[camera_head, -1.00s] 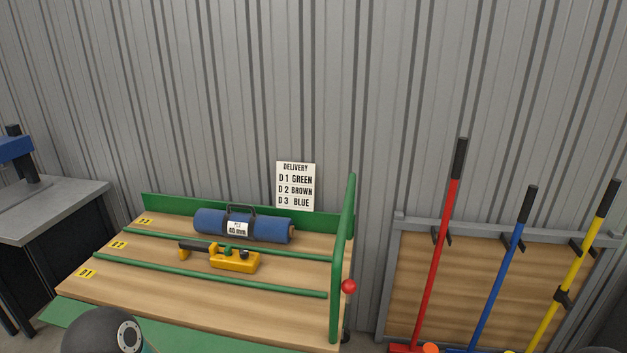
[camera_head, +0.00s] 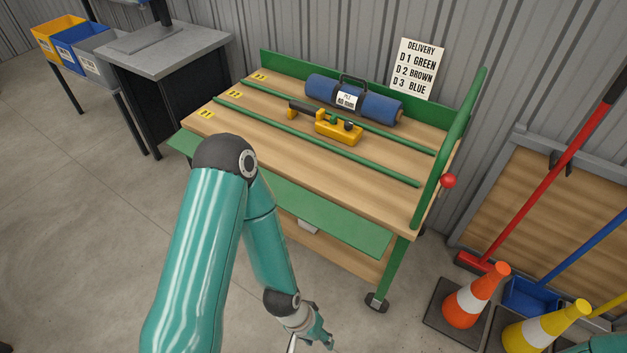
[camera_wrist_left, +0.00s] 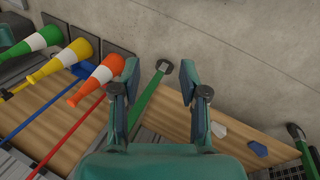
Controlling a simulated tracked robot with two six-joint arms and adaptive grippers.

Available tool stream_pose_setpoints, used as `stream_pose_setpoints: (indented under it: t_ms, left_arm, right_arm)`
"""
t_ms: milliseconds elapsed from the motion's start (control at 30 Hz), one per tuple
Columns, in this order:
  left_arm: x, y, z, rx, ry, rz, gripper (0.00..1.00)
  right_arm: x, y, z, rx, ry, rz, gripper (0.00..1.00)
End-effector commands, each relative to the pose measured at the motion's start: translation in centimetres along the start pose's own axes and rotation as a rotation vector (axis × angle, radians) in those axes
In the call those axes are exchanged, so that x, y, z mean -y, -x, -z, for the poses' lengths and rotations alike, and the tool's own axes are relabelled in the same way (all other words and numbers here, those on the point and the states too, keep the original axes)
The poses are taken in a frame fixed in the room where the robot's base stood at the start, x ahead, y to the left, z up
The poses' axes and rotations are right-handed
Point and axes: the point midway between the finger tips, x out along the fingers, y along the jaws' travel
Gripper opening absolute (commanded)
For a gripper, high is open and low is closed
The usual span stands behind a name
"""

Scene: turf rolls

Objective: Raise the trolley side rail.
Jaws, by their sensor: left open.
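The trolley (camera_head: 330,165) has a wooden deck and a green frame. A long green panel (camera_head: 330,222) along its front edge, apparently the side rail, lies lowered and slopes outward below deck level. A green end rail stands upright at the right (camera_head: 452,140), with a red knob (camera_head: 448,181) beside it. My left gripper (camera_head: 318,341) is low in front of the trolley, apart from the panel. In the left wrist view its two fingers (camera_wrist_left: 158,84) are open and empty, with a green trolley leg (camera_wrist_left: 148,103) beyond them. My right gripper is out of view.
A blue roll (camera_head: 380,105) and a yellow tool (camera_head: 340,129) lie on the deck. Traffic cones (camera_head: 465,305) and long-handled tools stand at the right. A grey bench (camera_head: 165,50) is at the left. The floor (camera_head: 90,220) left of my arm is clear.

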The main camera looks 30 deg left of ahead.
Motion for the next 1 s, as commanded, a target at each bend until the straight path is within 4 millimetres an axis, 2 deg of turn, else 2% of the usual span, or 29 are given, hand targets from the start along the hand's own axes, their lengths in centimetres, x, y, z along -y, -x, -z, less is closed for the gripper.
stream_pose_setpoints:
  t_ms: [33,167,267,367,433,533,667,767,800,867,900,1000]
  left_arm:
    - [0.0,0.0,0.0,0.0,0.0,0.0,0.39]
    - [0.8,-0.5,0.2,0.008,0.05,0.012,0.17]
    - [2.7,-1.7,0.6,0.036,0.187,0.037,0.01]
    - [5.6,-3.3,1.0,0.089,0.439,0.055,0.0]
    - [7.6,-4.6,1.5,0.137,0.675,0.041,0.0]
    - [9.6,-6.0,3.4,0.2,1.051,-0.052,0.0]
    - [12.2,-6.6,8.8,0.245,1.52,-0.304,0.0]
    - [15.9,-5.2,14.7,0.227,1.819,-0.599,0.0]
    - [18.0,-4.2,17.1,0.205,1.914,-0.734,0.0]
    - [21.6,-2.1,20.4,0.157,2.023,-0.947,0.0]
    - [24.1,-0.5,22.1,0.117,2.072,-1.085,0.0]
    - [30.0,3.8,24.9,0.01,2.127,-1.39,0.0]
  right_arm:
    - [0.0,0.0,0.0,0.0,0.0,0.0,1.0]
    - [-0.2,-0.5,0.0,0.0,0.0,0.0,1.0]
    - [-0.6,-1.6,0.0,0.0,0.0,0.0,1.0]
    - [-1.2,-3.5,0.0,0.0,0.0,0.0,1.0]
    - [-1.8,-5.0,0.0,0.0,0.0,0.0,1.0]
    - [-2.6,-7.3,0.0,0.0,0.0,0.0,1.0]
    - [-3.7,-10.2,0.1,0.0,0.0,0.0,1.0]
    - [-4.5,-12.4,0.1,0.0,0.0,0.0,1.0]
    - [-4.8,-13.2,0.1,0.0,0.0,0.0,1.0]
    - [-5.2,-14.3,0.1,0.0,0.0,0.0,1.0]
    - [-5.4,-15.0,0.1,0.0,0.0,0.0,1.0]
    - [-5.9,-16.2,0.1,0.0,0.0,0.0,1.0]
